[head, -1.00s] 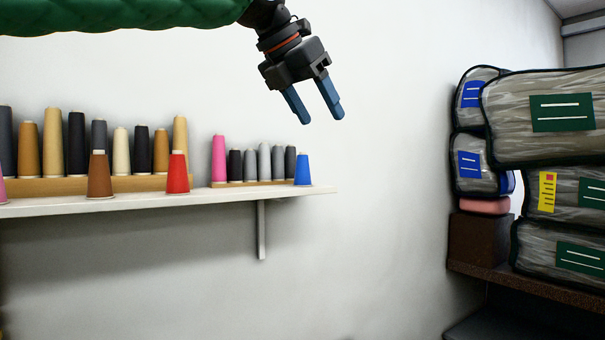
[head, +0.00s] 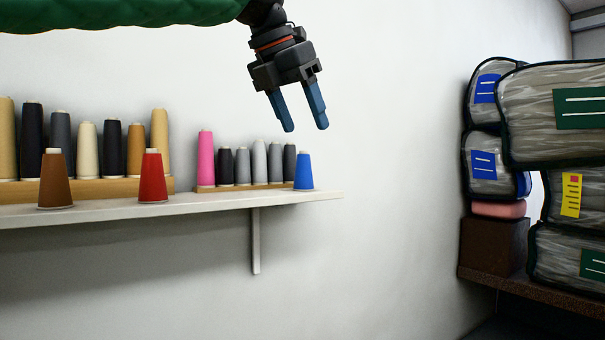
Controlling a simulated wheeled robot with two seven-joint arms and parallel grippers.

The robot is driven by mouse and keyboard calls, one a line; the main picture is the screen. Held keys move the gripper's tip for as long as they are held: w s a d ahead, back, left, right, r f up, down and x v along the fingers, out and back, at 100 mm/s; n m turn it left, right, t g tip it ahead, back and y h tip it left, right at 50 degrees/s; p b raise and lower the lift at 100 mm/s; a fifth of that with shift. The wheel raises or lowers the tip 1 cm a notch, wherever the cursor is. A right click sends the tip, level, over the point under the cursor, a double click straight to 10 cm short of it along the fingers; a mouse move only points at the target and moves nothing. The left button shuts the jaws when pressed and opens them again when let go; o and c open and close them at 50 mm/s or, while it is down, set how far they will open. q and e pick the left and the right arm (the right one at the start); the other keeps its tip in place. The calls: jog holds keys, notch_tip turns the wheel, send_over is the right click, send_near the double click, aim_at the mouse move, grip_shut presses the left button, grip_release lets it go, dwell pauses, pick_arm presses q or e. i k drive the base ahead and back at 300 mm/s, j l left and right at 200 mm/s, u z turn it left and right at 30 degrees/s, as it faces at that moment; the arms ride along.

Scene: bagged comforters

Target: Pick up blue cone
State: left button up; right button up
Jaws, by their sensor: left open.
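The blue cone (head: 304,173) stands upright near the right end of the white wall shelf (head: 225,205), at its front edge. My left gripper (head: 306,130) is open and empty, its two blue fingers pointing down above the blue cone, with a clear gap in the picture between fingertips and cone top. How far the gripper is from the cone in depth is hard to tell. My right gripper is out of view.
A red cone (head: 152,177) and a brown cone (head: 56,180) stand at the shelf's front. A pink cone (head: 206,159) and several dark and grey cones stand behind on a wooden strip. Bagged comforters (head: 552,115) are stacked at right. The wall right of the shelf is clear.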

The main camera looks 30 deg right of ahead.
aim_at(304, 182)
jog(key=i+l, duration=0.3)
jog(key=i, duration=0.15)
jog(key=i+l, duration=0.3)
jog(key=i, duration=0.2)
